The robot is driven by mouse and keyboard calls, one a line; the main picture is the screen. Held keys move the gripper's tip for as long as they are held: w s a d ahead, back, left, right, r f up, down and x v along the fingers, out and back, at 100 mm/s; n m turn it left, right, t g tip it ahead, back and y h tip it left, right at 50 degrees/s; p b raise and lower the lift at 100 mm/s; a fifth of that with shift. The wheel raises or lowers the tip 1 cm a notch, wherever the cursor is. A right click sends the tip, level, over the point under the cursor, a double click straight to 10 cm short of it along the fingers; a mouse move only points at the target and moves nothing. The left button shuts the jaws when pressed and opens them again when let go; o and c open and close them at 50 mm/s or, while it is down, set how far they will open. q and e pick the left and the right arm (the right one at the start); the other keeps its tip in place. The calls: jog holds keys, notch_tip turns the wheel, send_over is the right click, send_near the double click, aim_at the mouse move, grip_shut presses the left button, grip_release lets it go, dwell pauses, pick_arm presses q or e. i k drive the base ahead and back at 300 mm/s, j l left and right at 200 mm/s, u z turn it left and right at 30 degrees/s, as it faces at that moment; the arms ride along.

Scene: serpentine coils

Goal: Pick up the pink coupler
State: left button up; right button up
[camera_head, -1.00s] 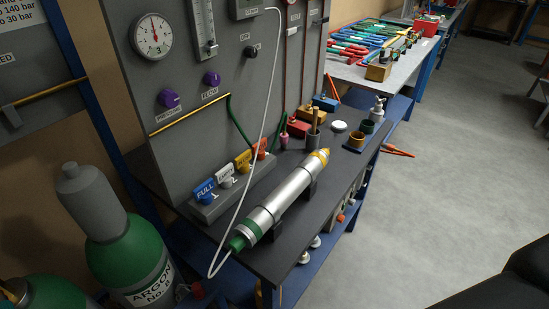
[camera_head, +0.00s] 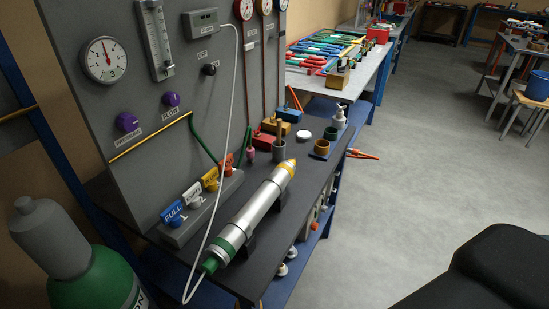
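A small pink piece that looks like the pink coupler (camera_head: 250,155) stands upright on the dark bench (camera_head: 262,258), near the foot of the grey gauge panel. It is beside a grey cup (camera_head: 279,151) holding a tan-handled tool, and a red block stands just behind it. Its details are too small to make out. Neither of my grippers shows in the head view.
A silver cylinder (camera_head: 250,214) with a green end lies in cradles along the bench. A white hose (camera_head: 207,225) runs to it from the panel. Valve handles (camera_head: 196,194) line the panel's foot. A gas bottle (camera_head: 95,282) stands at left. The floor (camera_head: 420,150) at right is open.

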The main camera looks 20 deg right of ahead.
aim_at(249, 150)
jog(key=k, duration=0.55)
jog(key=k+u, duration=0.1)
jog(key=u, duration=2.7)
jog(key=k+l, duration=0.3)
jog(key=l, duration=0.15)
jog(key=k+l, duration=0.25)
jog(key=l, duration=0.2)
jog(key=k+l, duration=0.6)
jog(key=l, duration=0.25)
jog(key=k+l, duration=0.25)
jog(key=l, duration=0.2)
